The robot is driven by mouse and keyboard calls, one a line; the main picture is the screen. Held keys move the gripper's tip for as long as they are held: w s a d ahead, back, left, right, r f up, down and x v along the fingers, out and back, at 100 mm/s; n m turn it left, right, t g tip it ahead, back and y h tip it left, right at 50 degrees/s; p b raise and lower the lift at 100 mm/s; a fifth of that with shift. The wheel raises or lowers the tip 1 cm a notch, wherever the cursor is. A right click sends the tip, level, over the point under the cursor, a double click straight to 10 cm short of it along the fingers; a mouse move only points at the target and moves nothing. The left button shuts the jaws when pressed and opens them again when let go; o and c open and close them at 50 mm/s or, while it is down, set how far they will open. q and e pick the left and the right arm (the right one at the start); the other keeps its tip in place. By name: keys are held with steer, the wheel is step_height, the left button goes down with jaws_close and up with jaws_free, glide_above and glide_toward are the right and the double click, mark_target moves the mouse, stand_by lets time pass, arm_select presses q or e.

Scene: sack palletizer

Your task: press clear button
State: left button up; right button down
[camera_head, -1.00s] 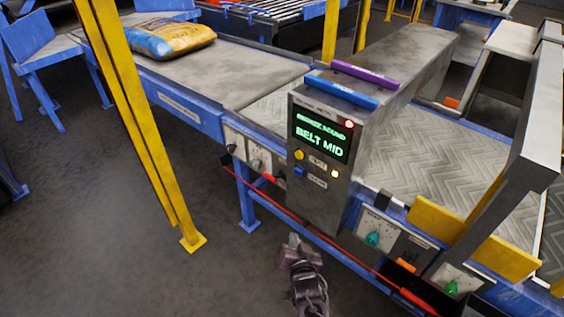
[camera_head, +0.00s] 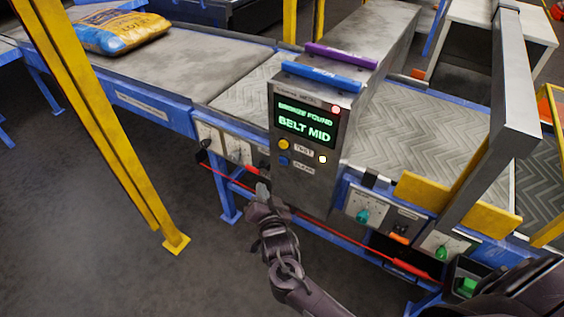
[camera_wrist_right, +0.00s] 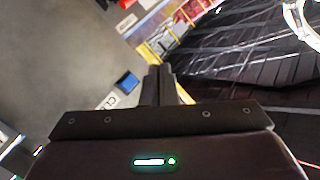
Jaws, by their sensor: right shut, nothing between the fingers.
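The blue clear button (camera_head: 283,161) sits low on the front of the grey control box, beside a small label, below a yellow button (camera_head: 284,145) labelled TEST. In the right wrist view the blue button (camera_wrist_right: 126,82) shows just left of the fingertips, with part of its label (camera_wrist_right: 111,100). My right gripper (camera_head: 262,190) is shut and empty, a little below and left of the button. It appears apart from the button. Its closed fingers also show in the wrist view (camera_wrist_right: 159,82). My left gripper is not in view.
The box display (camera_head: 305,122) reads "BRONZE FOUND" and "BELT MID". A red cord (camera_head: 325,228) runs along the conveyor below the box. A yellow post (camera_head: 110,135) stands at left. A sack (camera_head: 120,32) lies on the belt at upper left. The floor at lower left is clear.

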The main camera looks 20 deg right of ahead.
mark_target(279, 161)
steer(key=w+d+b, duration=0.1)
steer(key=w+d, duration=0.4)
steer(key=d, duration=0.1)
steer(key=shift+d+b, duration=0.25)
steer(key=shift+b, duration=0.1)
steer(key=shift+w, duration=0.1)
stand_by(1.8)
steer(key=shift+w+d, duration=0.2)
steer(key=shift+d, duration=0.15)
steer(key=shift+w+d, duration=0.3)
steer(key=shift+d, duration=0.1)
stand_by(0.9)
steer(key=shift+s+a, duration=0.6)
steer(key=shift+a, duration=0.15)
steer(key=shift+a+p, duration=0.1)
steer(key=shift+p, duration=0.25)
